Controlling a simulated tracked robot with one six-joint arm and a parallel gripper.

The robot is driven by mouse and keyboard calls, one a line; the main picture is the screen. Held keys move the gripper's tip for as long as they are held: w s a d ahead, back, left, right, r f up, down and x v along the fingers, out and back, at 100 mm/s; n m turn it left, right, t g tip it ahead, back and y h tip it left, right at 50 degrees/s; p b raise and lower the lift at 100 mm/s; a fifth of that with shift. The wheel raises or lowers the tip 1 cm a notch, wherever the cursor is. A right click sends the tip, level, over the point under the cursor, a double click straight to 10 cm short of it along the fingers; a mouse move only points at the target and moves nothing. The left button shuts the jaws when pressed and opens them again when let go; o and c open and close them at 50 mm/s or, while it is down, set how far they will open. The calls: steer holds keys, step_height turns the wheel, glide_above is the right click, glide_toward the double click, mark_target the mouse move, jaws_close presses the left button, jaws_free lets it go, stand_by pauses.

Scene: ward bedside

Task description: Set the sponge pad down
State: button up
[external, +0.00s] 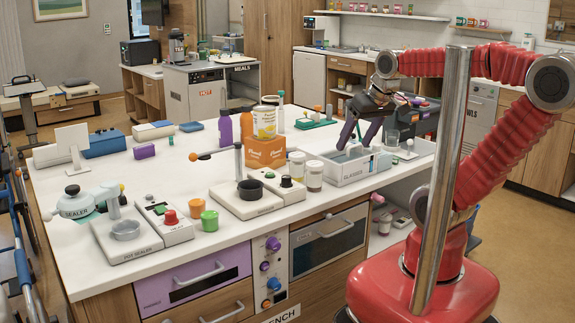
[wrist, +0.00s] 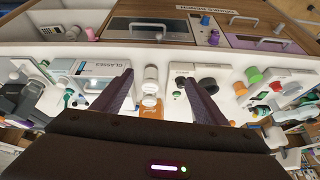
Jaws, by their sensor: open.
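My gripper (external: 359,138) is open above the white tray labelled GLASSES, its two dark fingers spread and pointing down. Something blue-grey lies inside the tray, partly hidden by the fingers. I cannot tell whether it is the sponge pad, and no other thing is clearly the pad.
Two lidded jars (external: 314,176) stand left of the tray, with an orange box (external: 265,157) and a can (external: 264,122) behind. A clear glass (external: 391,140) stands near the gripper's right.

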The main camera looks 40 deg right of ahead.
steer(key=shift+s+f+n, duration=0.6)
steer(key=shift+s+f, duration=0.35)
steer(key=shift+s, duration=0.15)
steer(key=shift+o, duration=0.3)
steer(key=o, duration=0.6)
steer(key=shift+c, duration=0.2)
